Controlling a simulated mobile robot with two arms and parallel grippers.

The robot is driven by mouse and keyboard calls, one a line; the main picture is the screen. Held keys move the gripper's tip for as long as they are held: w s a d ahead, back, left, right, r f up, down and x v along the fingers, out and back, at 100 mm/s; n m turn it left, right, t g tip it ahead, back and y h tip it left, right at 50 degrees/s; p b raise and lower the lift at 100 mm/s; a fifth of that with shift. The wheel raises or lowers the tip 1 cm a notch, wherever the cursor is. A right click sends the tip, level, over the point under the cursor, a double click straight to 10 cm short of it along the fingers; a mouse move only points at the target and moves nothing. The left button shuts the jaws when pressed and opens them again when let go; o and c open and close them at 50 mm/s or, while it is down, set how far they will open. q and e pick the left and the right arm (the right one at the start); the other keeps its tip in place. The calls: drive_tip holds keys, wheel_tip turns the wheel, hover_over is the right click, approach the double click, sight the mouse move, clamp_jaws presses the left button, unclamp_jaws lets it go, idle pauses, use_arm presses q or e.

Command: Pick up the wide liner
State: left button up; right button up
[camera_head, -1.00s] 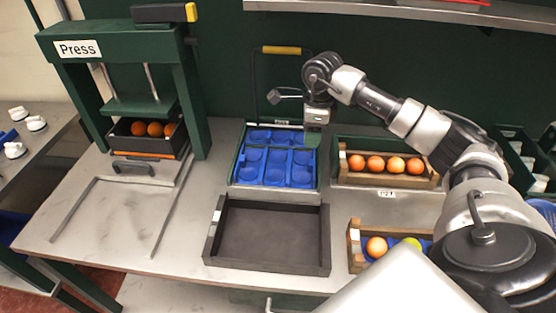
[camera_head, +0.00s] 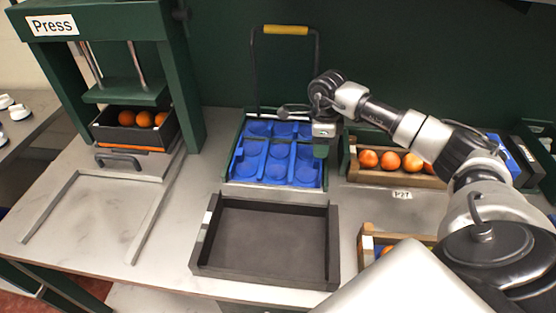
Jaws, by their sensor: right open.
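The wide liner, a blue sheet with several round pockets (camera_head: 277,173), lies in a green crate (camera_head: 229,150) with a tall yellow-topped handle (camera_head: 286,30) at the middle of the bench. Its pockets look empty. My right gripper (camera_head: 322,150) points down over the right edge of the liner, near its upper right corner. It is open and holds nothing that I can see. Its fingers hide a little of the liner and crate edge, and I cannot tell if they touch it. My left gripper is not in view.
An empty dark tray (camera_head: 334,250) sits in front of the crate. A green press (camera_head: 100,30) with oranges in a black box (camera_head: 165,128) stands at left. A wooden crate of oranges (camera_head: 352,165) stands at right; another (camera_head: 367,245) is partly hidden by my body.

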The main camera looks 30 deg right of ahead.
sight(316, 159)
drive_tip(key=f, duration=0.1)
drive_tip(key=f+p, duration=0.1)
drive_tip(key=f, duration=0.1)
drive_tip(key=f+p, duration=0.1)
drive_tip(key=f, duration=0.1)
drive_tip(key=shift+w+a, duration=0.25)
drive_tip(key=shift+f, duration=0.4)
drive_tip(key=shift+c, duration=0.3)
clamp_jaws()
